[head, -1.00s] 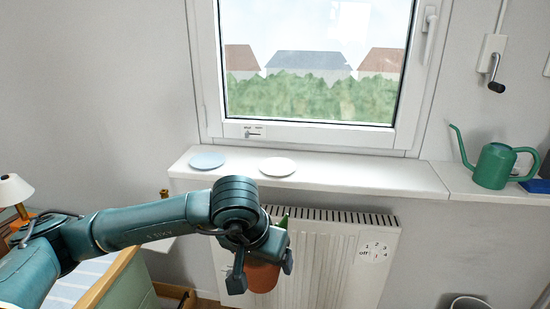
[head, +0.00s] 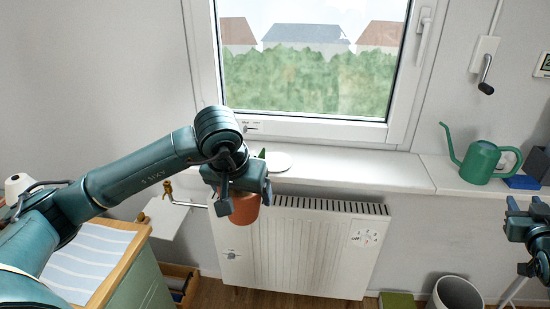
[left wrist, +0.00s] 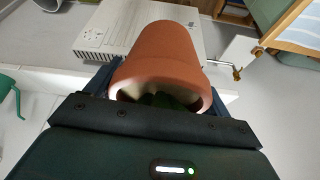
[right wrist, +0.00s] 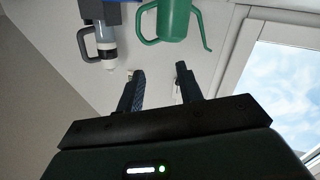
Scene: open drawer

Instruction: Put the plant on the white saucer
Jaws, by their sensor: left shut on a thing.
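The plant's terracotta pot (head: 244,209) hangs in my left gripper (head: 244,196), shut on it in front of the radiator's top edge. A bit of green leaf (head: 262,153) shows above the gripper. The pot fills the middle of the left wrist view (left wrist: 160,55), with dark green leaves inside its rim. The white saucer (head: 280,161) lies on the windowsill just behind my left gripper, partly covered by it. The light blue saucer is hidden behind my left arm. My right gripper (head: 526,208) is at the right edge, open and empty in the right wrist view (right wrist: 160,82).
The windowsill (head: 350,168) is clear right of the white saucer. A green watering can (head: 480,163) and a blue object (head: 523,182) stand farther right. The window handle (head: 425,25) juts out above. The radiator (head: 310,250) is below the sill, a bin (head: 456,294) on the floor.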

